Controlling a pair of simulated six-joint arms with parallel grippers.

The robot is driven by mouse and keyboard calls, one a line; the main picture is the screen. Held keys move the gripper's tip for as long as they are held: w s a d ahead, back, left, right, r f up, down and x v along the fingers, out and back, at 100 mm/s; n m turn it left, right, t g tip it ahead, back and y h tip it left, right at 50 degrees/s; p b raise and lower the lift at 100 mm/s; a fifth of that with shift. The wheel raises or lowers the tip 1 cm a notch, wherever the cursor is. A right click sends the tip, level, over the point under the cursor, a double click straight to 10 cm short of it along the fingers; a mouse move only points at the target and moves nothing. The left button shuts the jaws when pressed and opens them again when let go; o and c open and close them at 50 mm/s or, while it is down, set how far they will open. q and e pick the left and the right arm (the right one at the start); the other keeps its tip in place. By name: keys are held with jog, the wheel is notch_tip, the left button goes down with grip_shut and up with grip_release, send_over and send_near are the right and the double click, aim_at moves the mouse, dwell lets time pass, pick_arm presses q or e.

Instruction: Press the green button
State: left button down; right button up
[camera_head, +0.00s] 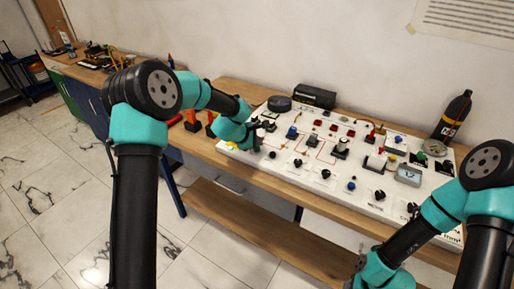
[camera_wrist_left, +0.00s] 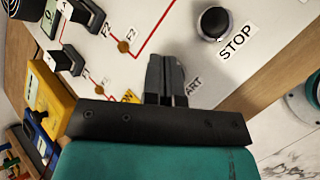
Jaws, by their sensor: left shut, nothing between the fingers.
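The white control board (camera_head: 310,175) lies on the wooden bench and carries several knobs and buttons. A small green round part (camera_head: 421,156) shows near its right end; I cannot tell whether it is a button or a lamp. My left gripper (camera_head: 257,135) is over the board's left end. In the left wrist view its fingers (camera_wrist_left: 165,72) are together and empty, close over the board beside a label of which only "ART" shows. They hide what is beneath them; no green button shows there. A black round button (camera_wrist_left: 212,22) labelled STOP is to their right.
A yellow box (camera_wrist_left: 50,100) is beside the board in the left wrist view. A black bottle (camera_head: 453,115) and a dark case (camera_head: 314,96) stand behind the board. Several knobs and switches stick up across the board.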

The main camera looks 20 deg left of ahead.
pick_arm(q)
jog(key=shift+f, duration=0.45)
dwell(0.5)
jog(key=shift+r, duration=0.95)
jog(key=shift+r, duration=0.15)
jog(key=shift+r, duration=2.35)
